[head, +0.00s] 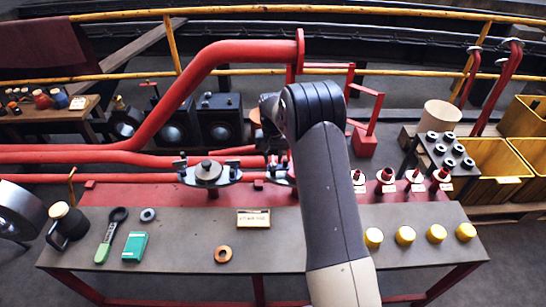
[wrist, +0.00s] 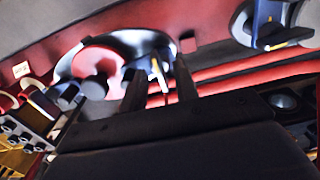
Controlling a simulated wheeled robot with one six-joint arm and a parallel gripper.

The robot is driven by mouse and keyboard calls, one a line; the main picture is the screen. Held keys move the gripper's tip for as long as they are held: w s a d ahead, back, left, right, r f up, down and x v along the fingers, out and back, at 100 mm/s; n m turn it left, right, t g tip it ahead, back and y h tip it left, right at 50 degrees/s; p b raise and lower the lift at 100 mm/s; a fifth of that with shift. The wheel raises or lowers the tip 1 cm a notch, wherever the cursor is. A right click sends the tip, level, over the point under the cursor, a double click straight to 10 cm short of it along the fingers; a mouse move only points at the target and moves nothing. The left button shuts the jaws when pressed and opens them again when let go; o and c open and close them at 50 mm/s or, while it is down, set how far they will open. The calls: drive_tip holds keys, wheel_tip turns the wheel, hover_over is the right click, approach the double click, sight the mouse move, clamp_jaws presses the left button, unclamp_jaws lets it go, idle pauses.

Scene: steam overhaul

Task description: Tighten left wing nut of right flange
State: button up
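The right flange (wrist: 130,42) is a pale metal plate with a red round part (wrist: 98,60) on it. In the head view my arm hides most of it, and only its left end (head: 275,176) shows. My gripper (wrist: 159,70) has its two dark fingers apart. A small light wing nut (wrist: 156,76), at the flange end nearer the other flange, shows between the fingers. I see no finger clearly touching it. Another dark wing nut (wrist: 67,96) is at the opposite end. My gripper is hidden behind my arm in the head view.
The left flange (head: 208,172) stands on the red bench strip. Red pipes (head: 190,95) run behind it. Red-and-white fittings (head: 387,177) stand to the right. Yellow caps (head: 405,235), a copper ring (head: 223,254) and a green-handled tool (head: 108,238) lie on the front tabletop.

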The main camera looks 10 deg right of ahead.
sight(273, 160)
wheel_tip(273, 160, up, 11)
idle(0.5)
drive_tip(key=shift+f, duration=0.2)
wheel_tip(273, 160, down, 11)
drive_tip(key=shift+r, duration=0.2)
idle(0.5)
